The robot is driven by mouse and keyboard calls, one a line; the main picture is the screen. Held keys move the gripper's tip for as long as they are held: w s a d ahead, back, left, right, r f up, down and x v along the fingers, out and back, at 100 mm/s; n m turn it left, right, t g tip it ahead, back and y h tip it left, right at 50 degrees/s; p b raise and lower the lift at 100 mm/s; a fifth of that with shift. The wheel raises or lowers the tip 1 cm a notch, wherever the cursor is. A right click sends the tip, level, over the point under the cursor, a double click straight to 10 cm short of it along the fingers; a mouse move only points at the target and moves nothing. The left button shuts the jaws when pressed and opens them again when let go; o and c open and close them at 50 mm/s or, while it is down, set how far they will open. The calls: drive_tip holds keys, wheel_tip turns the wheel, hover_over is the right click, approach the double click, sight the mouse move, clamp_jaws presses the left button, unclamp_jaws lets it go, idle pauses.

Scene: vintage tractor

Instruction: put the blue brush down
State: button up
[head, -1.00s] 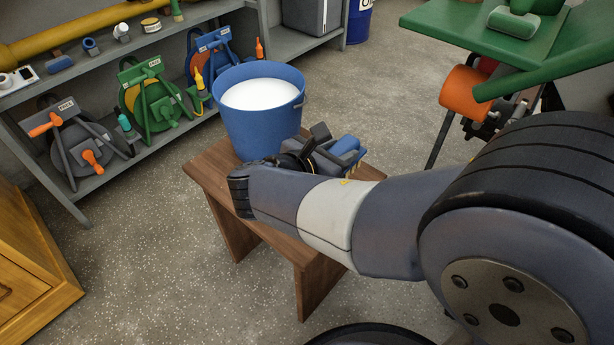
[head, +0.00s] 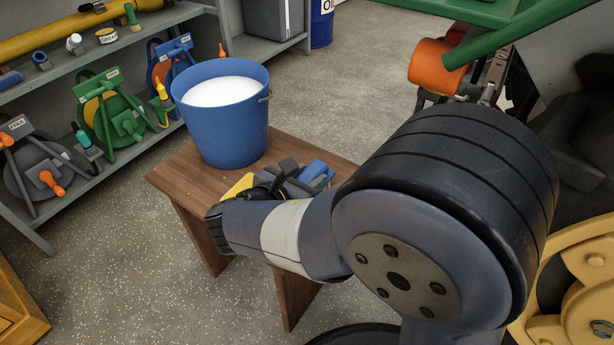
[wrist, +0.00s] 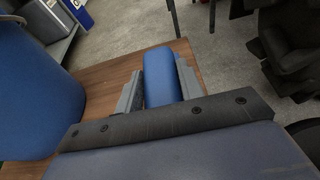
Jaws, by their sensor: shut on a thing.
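My gripper (wrist: 161,85) is shut on the blue brush (wrist: 164,78), which sits between the two grey fingers in the wrist view. In the head view the brush (head: 313,170) shows as a blue block at the gripper (head: 298,178), partly hidden by my arm. The brush is over the wooden table (head: 190,165), right of the blue bucket (head: 228,125). I cannot tell whether it touches the tabletop. A yellow piece (head: 238,186) shows on the table left of the gripper, mostly hidden by the arm.
The blue bucket holds white liquid and takes up the table's back part. A grey shelf (head: 45,235) with hose reels stands at the left. A green tractor part (head: 475,12) and an orange cylinder (head: 437,66) are at the upper right. A yellow wheel (head: 575,275) is at the lower right.

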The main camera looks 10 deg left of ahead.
drive_tip(key=o, duration=1.1)
drive_tip(key=shift+f, duration=0.1)
drive_tip(key=shift+c, duration=0.2)
drive_tip(key=shift+s+r, duration=0.1)
drive_tip(key=shift+r, duration=0.2)
drive_tip(key=p+v, duration=0.5)
drive_tip(key=v, duration=0.6)
drive_tip(key=shift+s+a, duration=0.25)
drive_tip(key=shift+s, duration=0.1)
